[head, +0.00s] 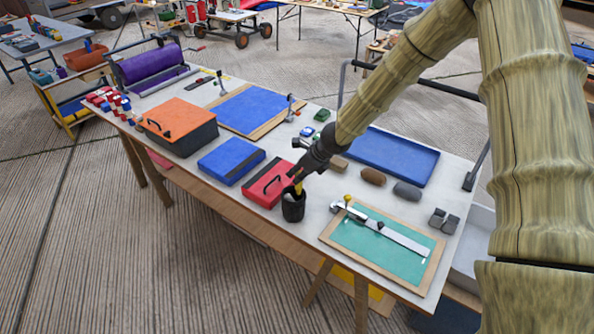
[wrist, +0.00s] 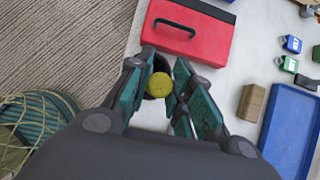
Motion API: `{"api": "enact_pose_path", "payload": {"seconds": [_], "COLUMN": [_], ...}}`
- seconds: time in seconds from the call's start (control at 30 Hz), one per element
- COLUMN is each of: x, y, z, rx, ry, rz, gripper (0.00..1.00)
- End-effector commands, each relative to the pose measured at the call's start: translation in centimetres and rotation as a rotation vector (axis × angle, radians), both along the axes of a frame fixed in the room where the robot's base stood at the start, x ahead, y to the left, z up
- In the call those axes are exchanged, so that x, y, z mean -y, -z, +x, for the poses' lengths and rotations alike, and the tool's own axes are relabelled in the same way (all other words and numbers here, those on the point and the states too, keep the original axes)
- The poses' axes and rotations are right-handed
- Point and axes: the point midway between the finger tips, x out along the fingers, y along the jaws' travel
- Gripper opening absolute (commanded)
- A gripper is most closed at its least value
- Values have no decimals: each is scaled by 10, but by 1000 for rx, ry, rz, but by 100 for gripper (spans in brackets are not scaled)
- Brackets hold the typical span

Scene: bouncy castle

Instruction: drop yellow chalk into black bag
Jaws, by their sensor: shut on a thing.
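The yellow chalk (wrist: 159,85) is held between the fingers of my gripper (wrist: 161,92), its round end facing the wrist camera. In the head view the chalk (head: 298,187) shows as a small yellow bit under my gripper (head: 299,176), right at the mouth of the black bag. The black bag (head: 293,208) stands upright on the white table near its front edge. In the wrist view the bag (wrist: 150,97) is mostly hidden behind the chalk and fingers. I cannot tell whether the chalk's lower end is inside the bag's opening.
A red case (head: 266,187) with a black handle lies just left of the bag. A green board with a ruler (head: 385,243) lies to the right. A blue tray (head: 392,156) and several dark lumps sit behind. The white table (head: 310,222) has a narrow clear strip beside the bag.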

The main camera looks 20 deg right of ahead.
Motion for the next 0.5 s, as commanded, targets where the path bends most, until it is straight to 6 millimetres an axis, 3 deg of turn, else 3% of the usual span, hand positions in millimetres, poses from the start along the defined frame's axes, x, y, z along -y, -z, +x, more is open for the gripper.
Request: {"api": "enact_pose_path", "payload": {"seconds": [0.5], "x": [-1], "y": [51], "z": [0], "rx": [-2], "ry": [-1], "rz": [-1], "gripper": [6]}}
